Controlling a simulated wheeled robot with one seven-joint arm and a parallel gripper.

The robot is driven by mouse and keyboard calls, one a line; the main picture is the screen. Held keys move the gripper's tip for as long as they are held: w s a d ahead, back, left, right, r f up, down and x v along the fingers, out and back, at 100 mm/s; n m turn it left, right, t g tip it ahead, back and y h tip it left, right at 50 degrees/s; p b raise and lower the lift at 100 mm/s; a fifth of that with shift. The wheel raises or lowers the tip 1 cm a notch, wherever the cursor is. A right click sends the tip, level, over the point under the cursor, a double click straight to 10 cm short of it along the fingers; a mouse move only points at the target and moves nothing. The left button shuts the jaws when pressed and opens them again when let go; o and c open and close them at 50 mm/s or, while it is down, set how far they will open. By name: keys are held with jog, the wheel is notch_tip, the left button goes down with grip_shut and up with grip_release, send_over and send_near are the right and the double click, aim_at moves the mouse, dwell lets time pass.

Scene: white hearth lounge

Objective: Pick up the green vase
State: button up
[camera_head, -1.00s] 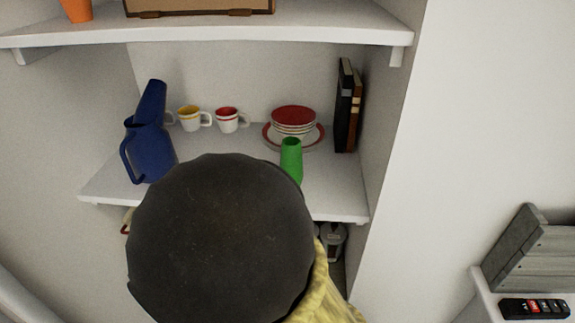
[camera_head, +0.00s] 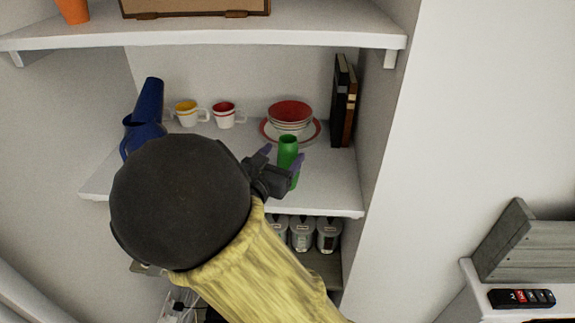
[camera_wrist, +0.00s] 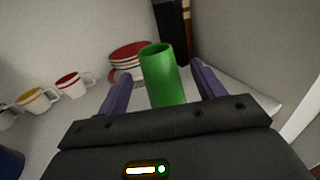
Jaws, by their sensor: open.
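The green vase (camera_head: 288,150) stands upright near the front right of the middle shelf. My gripper (camera_head: 281,166) is open at the vase, with a purple finger on either side of it. In the wrist view the vase (camera_wrist: 163,76) is between the two fingers of my gripper (camera_wrist: 161,90), with a visible gap on each side. The lower part of the vase is hidden by the gripper body in the wrist view. Nothing is held.
Red bowls on a plate (camera_head: 268,135) stand behind the vase. Dark books (camera_head: 341,100) stand upright to the right, near the side wall. Two mugs (camera_head: 223,114) and a blue pitcher (camera_head: 141,137) are to the left. Canisters (camera_head: 302,234) stand on the shelf below.

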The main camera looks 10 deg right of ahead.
aim_at(284, 150)
jog(key=p+x, duration=0.1)
jog(key=r+p+x, duration=0.1)
jog(key=x, duration=0.1)
jog(key=shift+w+d, duration=0.2)
jog(key=shift+w, duration=0.05)
jog(key=shift+w+d+f, duration=0.2)
jog(key=shift+w+f, duration=0.05)
jog(key=shift+w, duration=0.05)
jog(key=shift+s, duration=0.1)
grip_shut()
jog(key=shift+r, duration=0.1)
notch_tip(284, 150, up, 10)
jog(key=b, duration=0.2)
dwell(0.4)
dwell(0.4)
